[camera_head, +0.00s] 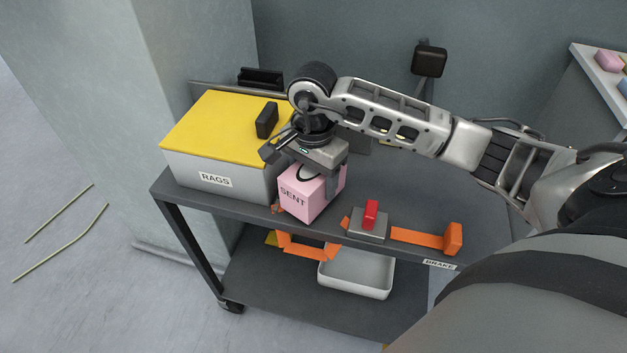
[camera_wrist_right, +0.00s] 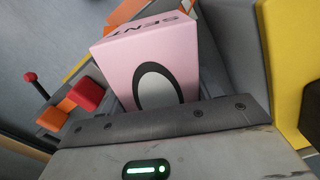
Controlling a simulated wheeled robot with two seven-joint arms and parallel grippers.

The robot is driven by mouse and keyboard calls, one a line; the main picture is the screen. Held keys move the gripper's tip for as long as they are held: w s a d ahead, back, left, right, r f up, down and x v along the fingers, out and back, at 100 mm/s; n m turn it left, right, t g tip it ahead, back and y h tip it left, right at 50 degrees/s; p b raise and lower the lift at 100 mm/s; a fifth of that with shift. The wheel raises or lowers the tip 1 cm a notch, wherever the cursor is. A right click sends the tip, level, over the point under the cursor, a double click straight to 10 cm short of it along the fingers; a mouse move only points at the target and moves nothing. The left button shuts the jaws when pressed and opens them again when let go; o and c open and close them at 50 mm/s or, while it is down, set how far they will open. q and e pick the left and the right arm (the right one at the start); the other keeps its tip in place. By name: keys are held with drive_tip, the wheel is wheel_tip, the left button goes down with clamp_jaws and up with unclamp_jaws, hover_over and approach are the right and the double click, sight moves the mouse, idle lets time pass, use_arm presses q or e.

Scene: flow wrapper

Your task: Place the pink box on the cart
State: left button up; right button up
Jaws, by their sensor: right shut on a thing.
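The pink box (camera_head: 302,195), marked SENT, is at the cart's front edge in the head view, beside the rags bin. My right gripper (camera_head: 322,172) is above it and shut on it, with a finger down its right side. The pink box (camera_wrist_right: 150,65) also shows in the right wrist view, beyond the gripper body, with a dark oval on its face. The cart (camera_head: 400,215) has a dark top shelf. I cannot tell whether the box's underside touches the shelf. My left gripper is not in view.
A grey RAGS bin (camera_head: 190,172) with a yellow lid stands close on the box's left. A red switch (camera_head: 370,213) on a grey block and an orange brake bar (camera_head: 420,238) lie to its right along the front edge. A white tray (camera_head: 355,275) sits on the lower shelf.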

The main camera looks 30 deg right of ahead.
drive_tip(key=shift+f, duration=0.8)
drive_tip(key=shift+f, duration=0.1)
drive_tip(key=shift+f, duration=0.15)
drive_tip(key=o, duration=1)
drive_tip(key=shift+o, duration=0.2)
